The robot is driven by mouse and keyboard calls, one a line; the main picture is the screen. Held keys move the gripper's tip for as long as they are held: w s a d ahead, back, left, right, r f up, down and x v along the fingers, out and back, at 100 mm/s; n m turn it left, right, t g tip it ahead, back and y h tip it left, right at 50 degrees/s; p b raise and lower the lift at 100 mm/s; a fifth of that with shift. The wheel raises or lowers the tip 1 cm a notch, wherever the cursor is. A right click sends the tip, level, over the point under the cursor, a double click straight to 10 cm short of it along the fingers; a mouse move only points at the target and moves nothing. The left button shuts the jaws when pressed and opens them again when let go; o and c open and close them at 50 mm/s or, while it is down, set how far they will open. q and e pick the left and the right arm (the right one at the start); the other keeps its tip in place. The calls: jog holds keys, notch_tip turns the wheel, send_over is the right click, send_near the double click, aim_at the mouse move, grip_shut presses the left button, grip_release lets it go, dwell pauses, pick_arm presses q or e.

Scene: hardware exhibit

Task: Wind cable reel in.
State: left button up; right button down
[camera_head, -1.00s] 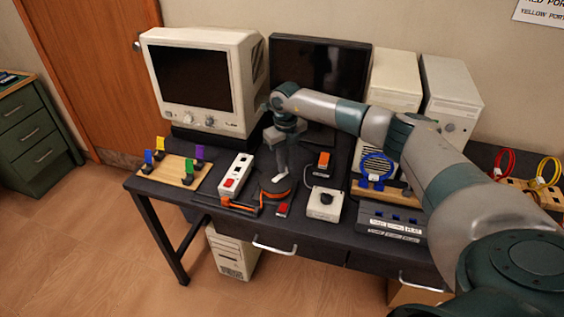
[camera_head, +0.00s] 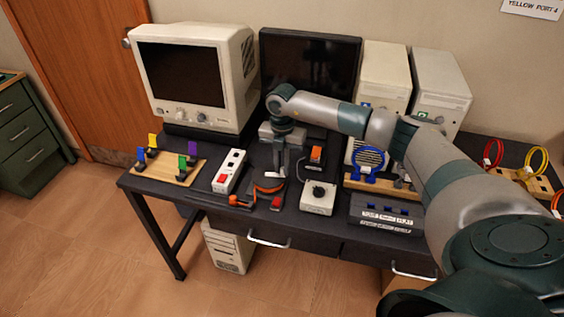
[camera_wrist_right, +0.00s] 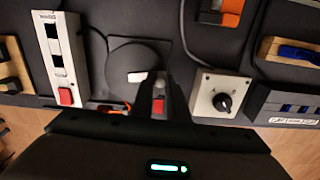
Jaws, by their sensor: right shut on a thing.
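In the right wrist view, the reel (camera_wrist_right: 128,54) shows a white crank piece (camera_wrist_right: 137,77) on top. My right gripper (camera_head: 279,174) points down over the reel. It is shut on the reel's crank handle, which its fingers mostly hide; the fingers also show in the right wrist view (camera_wrist_right: 158,88). A short orange piece lies left of the reel. My left gripper is not in view.
The power strip (camera_head: 229,171) with a red switch stands left of the reel. An orange-topped device (camera_head: 316,157) is behind. The monitor (camera_head: 195,75) stands at the back left.

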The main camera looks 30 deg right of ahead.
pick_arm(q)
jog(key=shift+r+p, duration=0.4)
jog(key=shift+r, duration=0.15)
pick_arm(e)
jog(key=m, duration=0.2)
jog(key=a+m, duration=0.1)
jog(key=m, duration=0.1)
jog(key=s+m, duration=0.1)
jog(key=shift+s+a+m, duration=0.1)
jog(key=shift+a+m, duration=0.3)
jog(key=c, duration=1.7)
grip_release()
jog(key=shift+r, duration=0.1)
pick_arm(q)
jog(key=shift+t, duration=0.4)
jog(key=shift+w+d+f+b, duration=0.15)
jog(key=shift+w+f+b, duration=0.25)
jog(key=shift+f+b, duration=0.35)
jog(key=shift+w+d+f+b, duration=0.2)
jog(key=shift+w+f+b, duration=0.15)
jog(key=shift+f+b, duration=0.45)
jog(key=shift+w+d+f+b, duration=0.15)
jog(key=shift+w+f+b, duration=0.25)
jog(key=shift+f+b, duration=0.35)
pick_arm(e)
jog(key=shift+a+r, duration=0.1)
jog(key=shift+r, duration=8.55)
